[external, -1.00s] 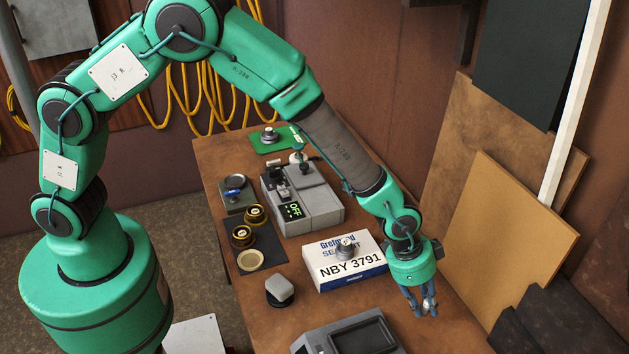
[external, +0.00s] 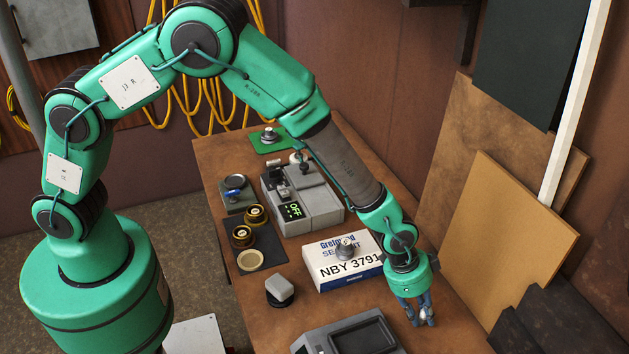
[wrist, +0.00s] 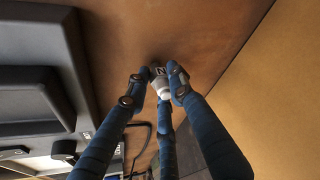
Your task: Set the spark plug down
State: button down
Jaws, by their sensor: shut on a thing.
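My gripper (external: 420,318) has blue fingers and points down over the right front part of the brown workbench (external: 455,325). In the wrist view my gripper (wrist: 155,92) is shut on the spark plug (wrist: 162,88), a small piece with a white body and a dark metal end. The fingers stand around it and hide part of it. The dark end points to the bench surface; I cannot tell whether it touches. In the external view the plug is too hidden by the fingers to make out.
A white and blue box (external: 345,268) with a round metal part on top lies left of my gripper. A dark grey device (external: 350,335) is at the front left. A tan board (external: 510,235) leans on the right. Bare bench lies under my gripper.

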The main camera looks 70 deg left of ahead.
jog(key=shift+f, duration=0.1)
jog(key=c, duration=1.5)
grip_release()
jog(key=shift+r, duration=0.25)
jog(key=shift+s+a+r, duration=0.1)
jog(key=shift+r, duration=0.2)
jog(key=shift+p+v, duration=0.55)
jog(key=shift+v, duration=5.05)
